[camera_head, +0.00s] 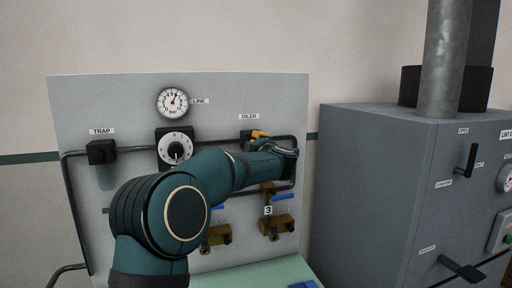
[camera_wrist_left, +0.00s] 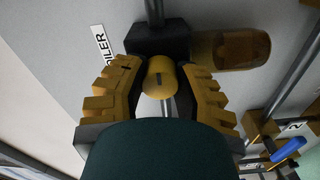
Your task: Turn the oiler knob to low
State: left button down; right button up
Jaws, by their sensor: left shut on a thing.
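The oiler on the grey panel sits under its OILER label (camera_head: 249,116), as a dark block (camera_wrist_left: 160,42) with an amber bowl (camera_wrist_left: 232,48) beside it. Its yellow round knob (camera_wrist_left: 160,78) stands out from the block and has a short dark mark on its face. My left gripper (camera_head: 259,134) reaches across the panel to the oiler. In the left wrist view its yellow fingers (camera_wrist_left: 160,86) are on either side of the knob, shut on it. My right gripper is not in view.
A round gauge (camera_head: 173,103) and a dial (camera_head: 175,148) are on the panel, with a TRAP fitting (camera_head: 101,152) at left. Brass valves with blue handles (camera_head: 278,225) sit below my arm. A grey cabinet (camera_head: 375,190) with levers stands at right.

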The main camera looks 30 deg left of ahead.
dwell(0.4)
pick_arm(q)
jog(key=c, duration=0.6)
grip_release()
jog(key=shift+a, duration=0.1)
jog(key=shift+c, duration=0.2)
jog(key=v, duration=1.2)
